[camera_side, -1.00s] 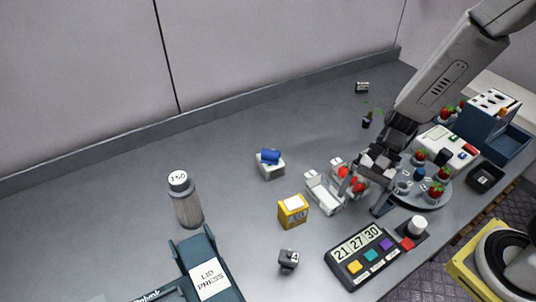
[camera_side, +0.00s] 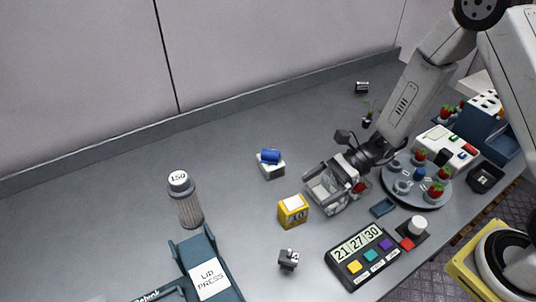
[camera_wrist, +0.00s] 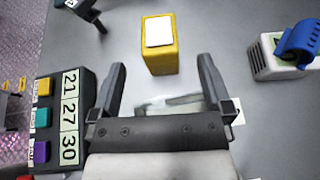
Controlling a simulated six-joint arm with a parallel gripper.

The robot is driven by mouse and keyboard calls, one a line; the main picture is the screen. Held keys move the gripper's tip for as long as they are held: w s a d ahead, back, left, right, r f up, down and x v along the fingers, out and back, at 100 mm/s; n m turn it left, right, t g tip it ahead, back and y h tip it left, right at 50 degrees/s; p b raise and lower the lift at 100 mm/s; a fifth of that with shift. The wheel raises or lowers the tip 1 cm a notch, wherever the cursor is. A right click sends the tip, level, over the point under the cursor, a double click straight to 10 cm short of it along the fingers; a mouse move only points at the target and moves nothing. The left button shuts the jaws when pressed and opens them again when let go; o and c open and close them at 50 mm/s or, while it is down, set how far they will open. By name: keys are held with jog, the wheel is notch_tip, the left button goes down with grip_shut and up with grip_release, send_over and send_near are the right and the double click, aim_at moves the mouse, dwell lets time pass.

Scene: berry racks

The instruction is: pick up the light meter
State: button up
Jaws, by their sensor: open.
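No object is plainly labelled as the light meter. A yellow box with a white top panel (camera_side: 292,211) stands upright on the grey bench and may be it; I cannot be sure. In the wrist view the yellow box (camera_wrist: 160,50) stands ahead of the fingertips, near the middle. My gripper (camera_side: 322,192) is open above the clear berry punnet, to the right of the yellow box and apart from it. In the wrist view my gripper (camera_wrist: 162,75) shows its two fingers spread wide with nothing held between them.
A white block with a blue piece (camera_side: 270,163) stands behind the yellow box. A small dark device (camera_side: 288,260) and a timer (camera_side: 362,256) stand in front. A round berry rack (camera_side: 420,198) is at right, a shaker (camera_side: 186,205) at left.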

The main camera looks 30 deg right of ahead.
aim_at(300, 200)
jog(key=shift+x, duration=0.95)
jog(key=shift+a, duration=0.1)
jog(key=shift+x, duration=2.5)
grip_shut()
jog(key=shift+r, duration=0.1)
jog(key=shift+r, duration=4.9)
